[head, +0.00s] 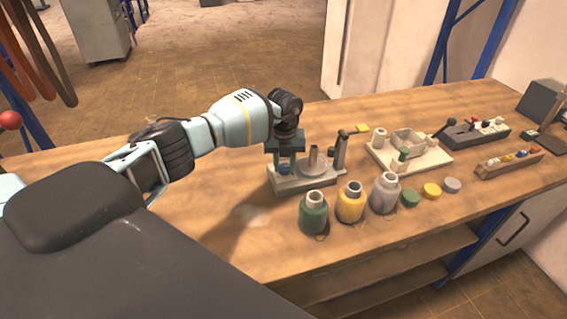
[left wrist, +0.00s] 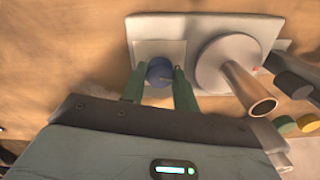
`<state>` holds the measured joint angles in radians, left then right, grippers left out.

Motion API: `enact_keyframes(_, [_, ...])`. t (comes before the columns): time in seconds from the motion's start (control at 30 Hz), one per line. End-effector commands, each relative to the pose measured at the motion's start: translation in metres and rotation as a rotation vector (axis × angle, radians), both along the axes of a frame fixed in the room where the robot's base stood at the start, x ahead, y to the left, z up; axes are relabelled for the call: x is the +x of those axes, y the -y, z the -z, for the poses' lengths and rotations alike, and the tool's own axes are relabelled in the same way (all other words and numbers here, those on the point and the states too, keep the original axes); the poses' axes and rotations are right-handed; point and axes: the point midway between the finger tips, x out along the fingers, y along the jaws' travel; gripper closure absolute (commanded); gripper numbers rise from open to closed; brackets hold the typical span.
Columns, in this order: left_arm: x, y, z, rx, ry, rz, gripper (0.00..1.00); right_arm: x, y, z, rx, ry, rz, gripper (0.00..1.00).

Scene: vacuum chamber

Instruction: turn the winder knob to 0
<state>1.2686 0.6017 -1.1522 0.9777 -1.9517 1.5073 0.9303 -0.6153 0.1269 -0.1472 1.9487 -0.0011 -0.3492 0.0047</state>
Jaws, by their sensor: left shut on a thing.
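In the head view the gripper (head: 285,158) stands over the winder's left end and mostly hides the knob. I cannot read any scale or the 0 mark. My right gripper is not in view.
Green (head: 313,214), yellow (head: 350,203) and grey (head: 384,193) bottles stand close in front of the winder, with loose caps to their right. A pale fixture tray (head: 428,158) stands further right. The bench's left part is clear.

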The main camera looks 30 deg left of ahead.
Motion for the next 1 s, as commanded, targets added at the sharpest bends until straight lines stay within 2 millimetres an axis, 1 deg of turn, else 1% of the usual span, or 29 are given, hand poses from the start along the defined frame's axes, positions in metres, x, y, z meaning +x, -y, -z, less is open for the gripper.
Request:
enact_keyframes(0.03, [0.001,-0.001,-0.002,0.000,0.005,-0.004,0.93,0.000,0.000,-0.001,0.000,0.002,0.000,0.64])
enact_keyframes(0.27, [0.001,-0.001,-0.002,0.000,0.005,-0.004,0.93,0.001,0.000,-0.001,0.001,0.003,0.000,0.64])
enact_keyframes(0.3, [0.001,-0.001,-0.002,0.000,0.005,-0.004,0.69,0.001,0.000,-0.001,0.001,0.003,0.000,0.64])
enact_keyframes(0.47, [0.001,0.000,-0.002,0.000,0.004,-0.003,0.48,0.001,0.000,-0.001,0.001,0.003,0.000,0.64])
enact_keyframes(0.77, [0.000,0.000,-0.002,0.000,0.001,-0.001,0.48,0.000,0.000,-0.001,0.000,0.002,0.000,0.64])
enact_keyframes(0.87, [0.001,0.000,-0.009,0.000,0.002,-0.001,0.48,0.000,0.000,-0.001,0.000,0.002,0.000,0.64])
enact_keyframes(1.0, [0.001,0.000,-0.030,0.000,0.005,-0.001,0.48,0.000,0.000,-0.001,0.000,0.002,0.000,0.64])
